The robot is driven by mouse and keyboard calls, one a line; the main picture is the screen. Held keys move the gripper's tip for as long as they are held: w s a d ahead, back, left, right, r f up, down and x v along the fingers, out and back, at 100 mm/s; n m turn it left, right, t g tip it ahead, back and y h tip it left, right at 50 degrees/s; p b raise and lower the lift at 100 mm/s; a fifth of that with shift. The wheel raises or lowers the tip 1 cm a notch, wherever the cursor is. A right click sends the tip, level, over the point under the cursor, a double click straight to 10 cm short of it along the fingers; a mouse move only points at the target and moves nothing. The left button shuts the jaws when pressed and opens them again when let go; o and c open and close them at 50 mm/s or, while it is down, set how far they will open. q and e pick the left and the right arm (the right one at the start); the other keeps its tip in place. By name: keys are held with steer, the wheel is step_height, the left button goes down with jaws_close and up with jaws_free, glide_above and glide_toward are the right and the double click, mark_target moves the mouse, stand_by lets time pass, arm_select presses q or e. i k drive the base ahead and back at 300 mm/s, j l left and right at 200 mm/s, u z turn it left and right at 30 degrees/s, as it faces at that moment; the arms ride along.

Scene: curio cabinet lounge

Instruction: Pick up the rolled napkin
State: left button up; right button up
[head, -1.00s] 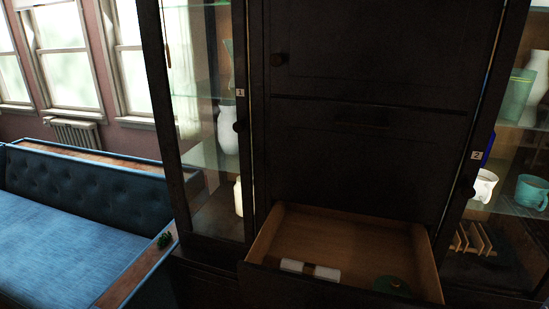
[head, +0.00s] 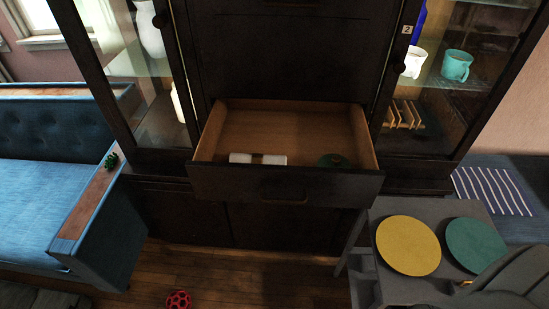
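The rolled napkin (head: 271,160) is a white roll with a brownish band around its middle. It lies in the open drawer (head: 285,186) of the dark cabinet, near the drawer's front wall and left of centre. A round dark green item (head: 333,160) lies in the same drawer to the right of the napkin, apart from it.
Glass-doored sections with crockery, including a white mug (head: 414,63) and a teal mug (head: 456,65), flank the drawer. A blue sofa (head: 45,160) stands left. A grey table with yellow (head: 408,245) and green discs (head: 475,246) stands front right. A red ball (head: 178,300) lies on the floor.

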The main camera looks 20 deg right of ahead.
mark_target(254, 159)
steer(key=i+j+z, duration=0.25)
steer(key=j, duration=0.2)
steer(key=j+z, duration=0.25)
steer(key=j, duration=0.2)
steer(key=i+j+z, duration=0.1)
steer(key=j+z, duration=0.15)
steer(key=j, duration=0.25)
